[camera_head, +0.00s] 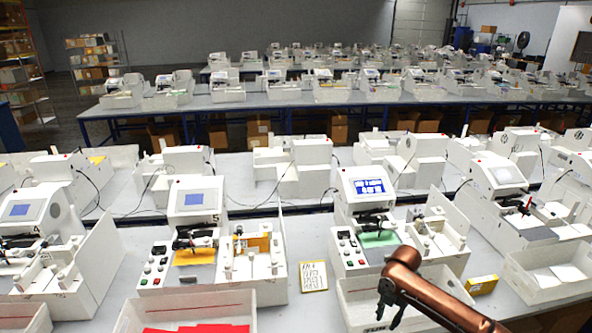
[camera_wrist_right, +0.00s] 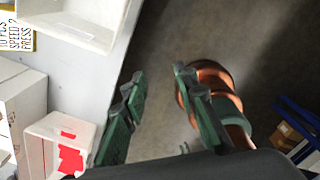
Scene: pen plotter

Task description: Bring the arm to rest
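My right arm, copper-coloured, comes in from the lower right of the head view. Its dark right gripper (camera_head: 388,315) is over the front edge of the table, in front of a white bin (camera_head: 362,286). In the right wrist view the two green fingers of the right gripper (camera_wrist_right: 160,80) stand apart. Nothing is between them, and grey floor shows through the gap. My left arm and left gripper do not show in the head view.
A plotter machine with a blue screen (camera_head: 369,187) stands behind the right gripper. A white bin with red sheets (camera_head: 195,328) is at the front left. Open floor (camera_wrist_right: 165,40) lies below the gripper.

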